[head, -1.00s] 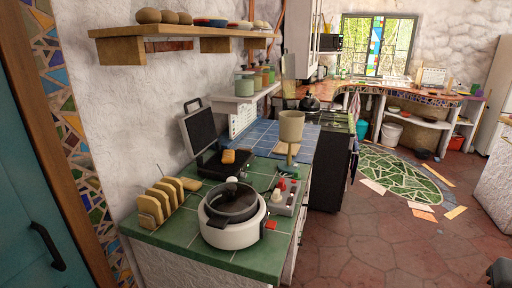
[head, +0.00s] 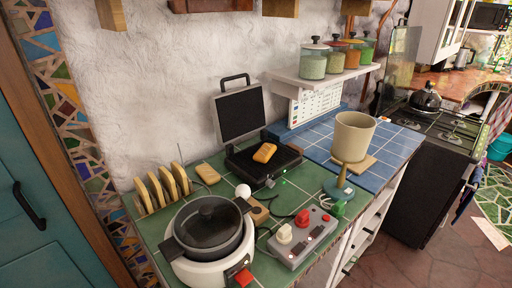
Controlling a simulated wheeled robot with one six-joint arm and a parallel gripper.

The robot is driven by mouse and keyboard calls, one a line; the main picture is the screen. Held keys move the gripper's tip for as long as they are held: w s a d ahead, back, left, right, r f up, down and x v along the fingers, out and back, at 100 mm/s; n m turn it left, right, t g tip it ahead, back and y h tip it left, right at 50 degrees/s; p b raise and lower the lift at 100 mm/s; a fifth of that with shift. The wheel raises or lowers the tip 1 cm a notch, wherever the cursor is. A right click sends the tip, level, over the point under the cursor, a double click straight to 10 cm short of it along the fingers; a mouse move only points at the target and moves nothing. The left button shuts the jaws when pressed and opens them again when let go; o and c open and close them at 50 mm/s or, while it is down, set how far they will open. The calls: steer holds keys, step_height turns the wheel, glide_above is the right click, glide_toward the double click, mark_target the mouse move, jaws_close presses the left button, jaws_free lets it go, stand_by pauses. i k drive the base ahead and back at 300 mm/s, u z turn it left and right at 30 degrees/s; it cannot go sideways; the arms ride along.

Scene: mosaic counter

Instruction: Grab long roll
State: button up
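An orange-brown, oblong bread-like piece (head: 264,152) lies on the lower plate of the open black press grill (head: 240,165). It looks like a roll, but I cannot be sure that it is the long roll. A paler tan piece (head: 207,173) lies on the green tiled counter (head: 190,225) between the grill and a rack of bread slices (head: 160,188). My gripper is not in view.
A white cooker with a dark lid (head: 208,240) stands at the counter front. A grey box with red and white knobs (head: 302,238), cables and a beige cup-shaped vessel on a stand (head: 353,135) are to its right. Jars (head: 313,62) stand on a shelf above.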

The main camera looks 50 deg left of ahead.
mark_target(263, 155)
steer(key=u, duration=0.7)
steer(key=i, duration=0.85)
steer(key=u, duration=1.45)
steer(key=i, duration=0.45)
steer(key=u, duration=0.3)
